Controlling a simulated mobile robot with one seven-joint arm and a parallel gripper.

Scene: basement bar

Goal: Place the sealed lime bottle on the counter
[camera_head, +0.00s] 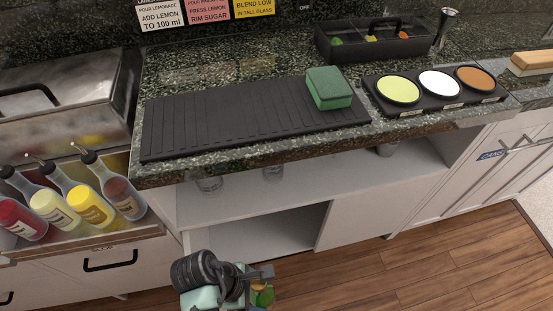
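My gripper (262,280) is at the bottom centre, low in front of the counter's open shelf. A small green and yellow object (263,296) shows right at the gripper, partly hidden by it and cut by its dark parts. It may be the lime bottle, but too little of it shows to tell, and I cannot see whether the fingers are closed on it. The counter (260,158) is dark speckled stone, above and behind my gripper. No bottle stands on its top.
A black ribbed mat (220,122) carries a green block (328,88). A rimmer tray (437,88) and black garnish caddy (378,42) stand to the right. Pourer bottles (92,205) sit in a rail at left. Glasses (208,184) stand under the counter's front edge.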

